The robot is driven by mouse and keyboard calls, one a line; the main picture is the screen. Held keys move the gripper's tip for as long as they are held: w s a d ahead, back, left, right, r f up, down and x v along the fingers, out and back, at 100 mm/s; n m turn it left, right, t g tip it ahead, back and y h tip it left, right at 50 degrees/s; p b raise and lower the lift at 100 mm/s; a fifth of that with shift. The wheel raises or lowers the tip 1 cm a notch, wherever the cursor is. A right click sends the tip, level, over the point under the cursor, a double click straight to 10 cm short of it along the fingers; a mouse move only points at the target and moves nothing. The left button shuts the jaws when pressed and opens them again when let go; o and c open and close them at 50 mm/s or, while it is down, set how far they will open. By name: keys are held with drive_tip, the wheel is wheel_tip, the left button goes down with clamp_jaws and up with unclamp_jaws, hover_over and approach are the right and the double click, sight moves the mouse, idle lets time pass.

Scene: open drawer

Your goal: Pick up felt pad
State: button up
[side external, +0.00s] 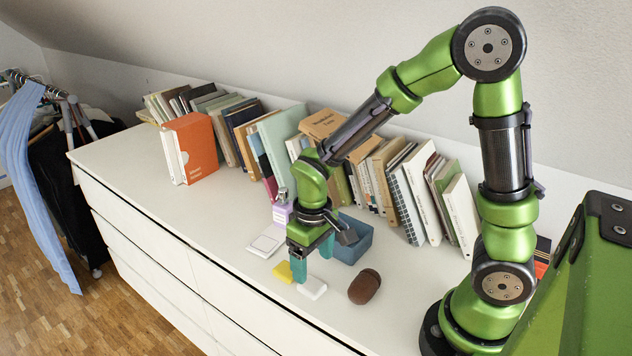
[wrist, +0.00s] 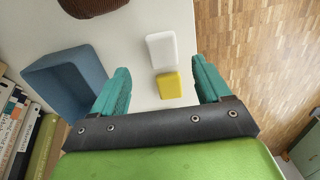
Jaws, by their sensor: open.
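A white rounded block (side external: 312,288) and a smaller yellow block (side external: 283,272) lie close together on the white dresser top; I cannot tell for certain which one is the felt pad. In the wrist view the white block (wrist: 161,50) and the yellow block (wrist: 169,86) lie end to end between my fingers. My gripper (side external: 312,260) points down over them with its teal fingers apart and nothing held. In the side view a finger hides the place where the two blocks meet. My gripper also shows in the wrist view (wrist: 160,72).
A blue open box (side external: 355,242) stands just behind my gripper, and a brown rounded object (side external: 365,287) lies to the right. A flat white item (side external: 265,245) and a lilac item (side external: 282,214) are to the left. Books (side external: 415,190) line the wall. The dresser's front edge is near.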

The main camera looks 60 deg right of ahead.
sight(313, 284)
wheel_tip(313, 284, down, 6)
drive_tip(key=shift+s+a+r, duration=0.1)
drive_tip(key=shift+s+a, duration=0.05)
drive_tip(key=c, duration=1.1)
